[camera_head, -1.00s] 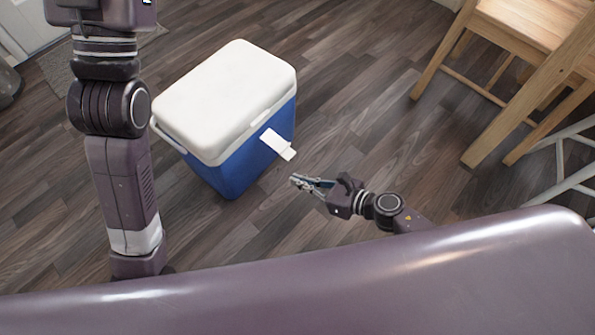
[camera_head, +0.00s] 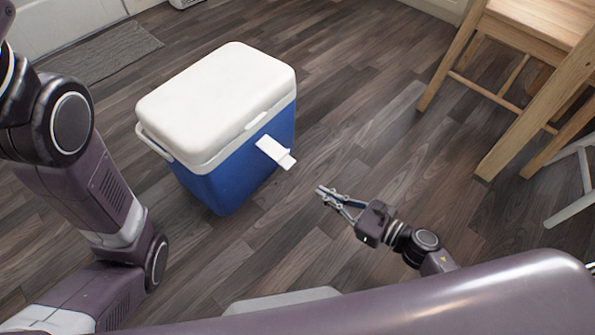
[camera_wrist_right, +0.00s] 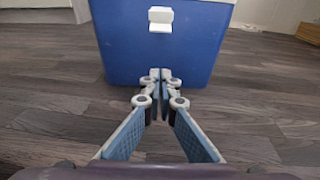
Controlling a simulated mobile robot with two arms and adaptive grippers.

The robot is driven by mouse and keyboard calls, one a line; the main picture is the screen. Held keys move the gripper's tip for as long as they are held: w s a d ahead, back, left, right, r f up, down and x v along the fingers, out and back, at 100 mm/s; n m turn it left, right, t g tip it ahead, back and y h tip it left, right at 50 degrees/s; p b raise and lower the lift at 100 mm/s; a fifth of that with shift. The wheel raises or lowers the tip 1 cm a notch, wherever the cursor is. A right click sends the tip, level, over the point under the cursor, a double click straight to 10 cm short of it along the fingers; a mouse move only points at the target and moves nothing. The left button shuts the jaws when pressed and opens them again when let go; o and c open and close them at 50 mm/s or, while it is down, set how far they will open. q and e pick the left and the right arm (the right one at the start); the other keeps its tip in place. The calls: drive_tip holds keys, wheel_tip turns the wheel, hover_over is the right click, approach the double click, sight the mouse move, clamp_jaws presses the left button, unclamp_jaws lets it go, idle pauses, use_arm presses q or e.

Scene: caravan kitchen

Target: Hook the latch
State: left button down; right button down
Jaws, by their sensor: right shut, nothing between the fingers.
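A blue cooler (camera_head: 232,180) with a white lid (camera_head: 218,98) stands on the floor, left of centre in the head view. Its lid lies shut on the body. The white latch (camera_head: 275,151) sticks outward from the side facing my right gripper. In the right wrist view the latch (camera_wrist_right: 160,18) shows high on the blue wall (camera_wrist_right: 190,55). My right gripper (camera_head: 321,190) is shut and empty, apart from the cooler, below and to the right of the latch in the head view. In the wrist view its fingertips (camera_wrist_right: 160,75) meet in front of the cooler. My left gripper is out of view.
A wooden chair or table (camera_head: 540,70) stands at the upper right, with light grey legs (camera_head: 575,170) near it. A grey mat (camera_head: 100,52) lies at the upper left. Wood floor (camera_head: 370,140) is clear between the cooler and the wooden furniture.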

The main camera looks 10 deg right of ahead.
sight(276, 151)
drive_tip(key=b+x, duration=0.4)
drive_tip(key=x, duration=0.6)
drive_tip(key=shift+s+d+r+p, duration=0.15)
drive_tip(key=shift+r+p, duration=0.15)
drive_tip(key=shift+r, duration=0.65)
drive_tip(key=shift+s+d+r+p, duration=0.15)
drive_tip(key=shift+r+p, duration=0.1)
drive_tip(key=shift+r, duration=0.75)
drive_tip(key=shift+a, duration=0.1)
